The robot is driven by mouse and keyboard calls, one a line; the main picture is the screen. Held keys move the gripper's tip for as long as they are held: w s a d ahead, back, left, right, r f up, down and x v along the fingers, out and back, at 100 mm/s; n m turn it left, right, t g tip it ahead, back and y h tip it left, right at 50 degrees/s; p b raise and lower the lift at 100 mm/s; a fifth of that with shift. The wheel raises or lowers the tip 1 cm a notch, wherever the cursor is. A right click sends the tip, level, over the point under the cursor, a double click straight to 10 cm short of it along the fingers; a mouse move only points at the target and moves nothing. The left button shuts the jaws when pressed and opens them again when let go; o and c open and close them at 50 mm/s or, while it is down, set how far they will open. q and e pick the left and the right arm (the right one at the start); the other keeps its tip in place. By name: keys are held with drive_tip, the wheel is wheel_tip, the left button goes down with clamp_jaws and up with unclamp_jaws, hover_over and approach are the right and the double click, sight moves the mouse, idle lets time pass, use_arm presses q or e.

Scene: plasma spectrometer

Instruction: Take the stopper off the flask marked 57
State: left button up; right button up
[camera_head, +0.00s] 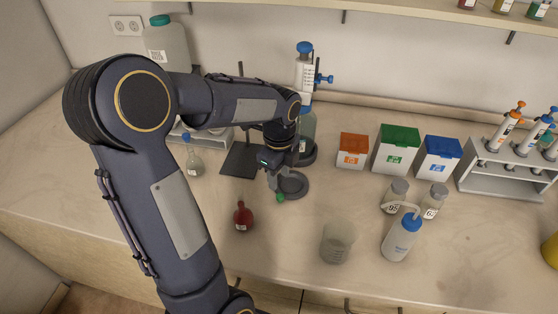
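My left gripper (274,178) points down over the middle of the bench, beside a dark round base. A small green piece (280,197), which looks like a stopper, shows right at its fingertips. I cannot tell whether the fingers are shut on it or it lies below them. A small red flask (242,217) with a white label stands on the bench, left of and nearer than the gripper. Neither label is readable, so I cannot tell which flask is marked 57. My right gripper is out of view.
A beaker (337,243), wash bottle (401,238) and two labelled jars stand to the right. Coloured boxes and a pipette rack (500,182) line the back. The front middle is clear.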

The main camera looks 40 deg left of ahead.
use_arm(q)
wheel_tip(320, 180, up, 5)
drive_tip(key=s+d+n+t+h, duration=0.2)
drive_tip(key=s+d+n, duration=0.4)
drive_tip(key=s+n, duration=0.2)
drive_tip(key=s+d+n+t+h, duration=0.1)
drive_tip(key=s+d+n+t, duration=0.2)
drive_tip(key=s+d+n, duration=0.2)
drive_tip(key=s+n, duration=0.3)
drive_tip(key=n, duration=0.3)
drive_tip(key=shift+d+r+t+h, duration=0.3)
drive_tip(key=shift+d+r+h, duration=0.05)
drive_tip(key=shift+d+h, duration=0.05)
